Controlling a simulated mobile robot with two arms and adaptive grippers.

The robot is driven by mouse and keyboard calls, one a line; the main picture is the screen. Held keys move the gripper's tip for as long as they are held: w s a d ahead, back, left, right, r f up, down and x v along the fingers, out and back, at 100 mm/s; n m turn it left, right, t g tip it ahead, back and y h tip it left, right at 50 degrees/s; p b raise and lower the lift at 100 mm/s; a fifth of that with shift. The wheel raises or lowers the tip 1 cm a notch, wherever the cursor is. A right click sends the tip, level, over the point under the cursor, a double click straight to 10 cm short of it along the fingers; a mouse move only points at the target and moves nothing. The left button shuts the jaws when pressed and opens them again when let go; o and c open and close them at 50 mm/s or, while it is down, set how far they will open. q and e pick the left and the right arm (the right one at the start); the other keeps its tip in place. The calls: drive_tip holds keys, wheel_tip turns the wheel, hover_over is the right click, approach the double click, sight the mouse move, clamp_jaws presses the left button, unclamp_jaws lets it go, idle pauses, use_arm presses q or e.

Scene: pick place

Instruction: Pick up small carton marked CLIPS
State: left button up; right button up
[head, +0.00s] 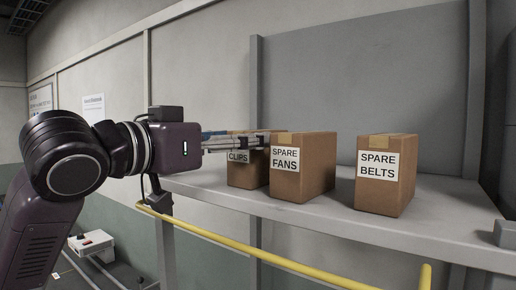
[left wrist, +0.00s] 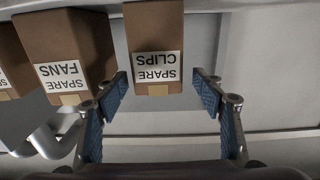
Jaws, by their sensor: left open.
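The small carton marked SPARE CLIPS (head: 246,176) is a brown box standing upright on the grey shelf, leftmost of the cartons in the head view. My left gripper (head: 258,138) is open, its fingers level with the carton's upper part and hiding the top of its label. In the left wrist view the CLIPS carton (left wrist: 154,30) appears upside down, centred between the spread fingers of my left gripper (left wrist: 159,78). A gap shows on each side; how far the fingertips reach past its front face is hard to tell. My right gripper is out of view.
The SPARE FANS carton (head: 303,170) stands close to the right of CLIPS, and SPARE BELTS (head: 386,178) stands farther right on the shelf (head: 440,227). A yellow rail (head: 240,247) runs below the shelf's front. A grey panel (head: 360,75) rises behind.

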use_arm(q)
drive_tip(key=p+x, duration=0.1)
drive_tip(key=x, duration=0.2)
drive_tip(key=shift+d+r, duration=0.2)
drive_tip(key=shift+w+d+f+p, duration=0.1)
drive_tip(key=shift+w+d+p, duration=0.3)
drive_tip(key=shift+w+p, duration=0.15)
drive_tip(key=shift+s+a, duration=0.1)
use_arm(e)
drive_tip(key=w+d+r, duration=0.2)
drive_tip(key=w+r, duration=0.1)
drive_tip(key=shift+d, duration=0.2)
use_arm(q)
drive_tip(key=shift+f, duration=0.1)
drive_tip(key=c, duration=1.3)
drive_tip(key=shift+c, duration=0.6)
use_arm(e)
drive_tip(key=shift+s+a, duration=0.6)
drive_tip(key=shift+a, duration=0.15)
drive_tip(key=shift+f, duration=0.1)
